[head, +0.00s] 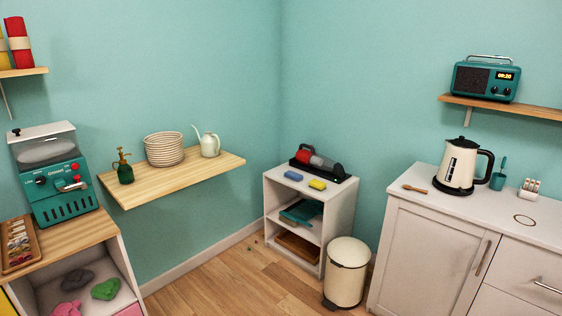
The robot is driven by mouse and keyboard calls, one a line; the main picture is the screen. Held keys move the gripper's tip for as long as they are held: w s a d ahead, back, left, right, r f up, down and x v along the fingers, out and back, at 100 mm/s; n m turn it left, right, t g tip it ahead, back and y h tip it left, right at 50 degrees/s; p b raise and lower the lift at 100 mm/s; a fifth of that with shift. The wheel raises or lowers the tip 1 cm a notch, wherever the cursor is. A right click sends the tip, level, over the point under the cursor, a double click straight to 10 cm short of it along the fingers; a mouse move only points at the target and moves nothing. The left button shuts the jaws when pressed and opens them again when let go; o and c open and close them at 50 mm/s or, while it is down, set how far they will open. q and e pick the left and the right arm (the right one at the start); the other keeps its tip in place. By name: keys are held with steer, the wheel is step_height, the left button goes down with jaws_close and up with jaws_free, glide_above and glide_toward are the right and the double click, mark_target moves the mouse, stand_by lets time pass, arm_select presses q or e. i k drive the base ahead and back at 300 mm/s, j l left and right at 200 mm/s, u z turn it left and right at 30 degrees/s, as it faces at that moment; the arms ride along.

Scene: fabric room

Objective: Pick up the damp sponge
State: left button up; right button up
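Two small sponge-like blocks lie on top of the low white shelf unit in the corner. One is a blue block (293,175) and the other is a yellow block (317,184) to its right. They lie apart, in front of a red and black handheld vacuum. I cannot tell from this view which one is damp. Neither of my grippers shows in the head view.
The white shelf unit (338,220) holds the handheld vacuum (318,161) at its back edge. A cream bin (346,272) stands on the floor at its front right. A wooden wall shelf (215,171) juts out at left.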

mark_target(318, 185)
steer(key=i, duration=0.6)
steer(key=i+z, duration=0.15)
steer(key=i, duration=0.4)
steer(key=i+j, duration=0.15)
steer(key=i, duration=0.45)
steer(key=i+j+z, duration=0.1)
steer(key=i, duration=0.5)
steer(key=i+j, duration=0.15)
steer(key=i, duration=0.4)
steer(key=l+z, duration=0.05)
